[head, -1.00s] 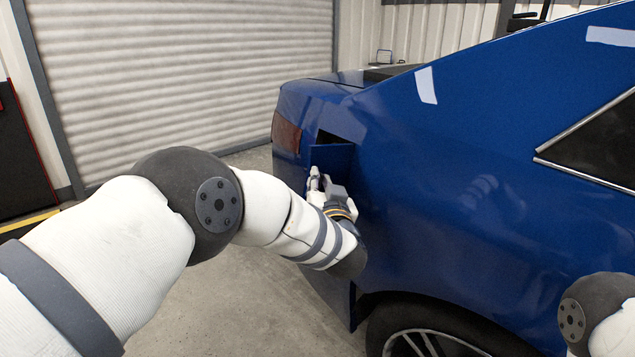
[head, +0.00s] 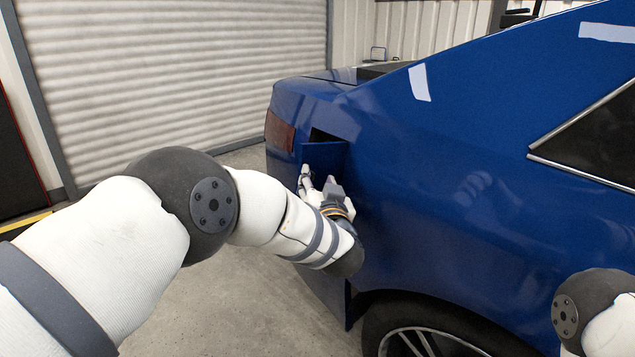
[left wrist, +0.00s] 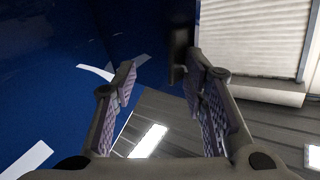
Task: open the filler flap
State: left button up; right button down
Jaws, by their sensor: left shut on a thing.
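The filler flap (head: 325,157) is a blue panel on the blue car's (head: 430,200) rear side. It stands swung out from the body, with the dark filler opening (head: 322,135) showing above and behind it. My left gripper (head: 315,181) is at the flap's lower edge, shut on the flap. The exact contact is hard to see in the head view. In the left wrist view the two fingers (left wrist: 160,85) stand apart, with a dark piece by the right fingertip. My right gripper is not in view.
A ribbed roller door (head: 170,70) stands behind the car's rear. The grey floor (head: 235,300) left of the car is clear.

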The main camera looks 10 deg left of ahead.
pick_arm(q)
jog(key=shift+d+r+h, duration=0.3)
jog(key=shift+d+r, duration=0.05)
jog(key=shift+r, duration=0.05)
jog(key=v, duration=1.2)
jog(key=shift+a+f, duration=0.15)
jog(key=shift+f, duration=0.25)
jog(key=shift+c, duration=0.3)
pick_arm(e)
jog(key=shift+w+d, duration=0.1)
pick_arm(q)
jog(key=shift+a+f, duration=0.1)
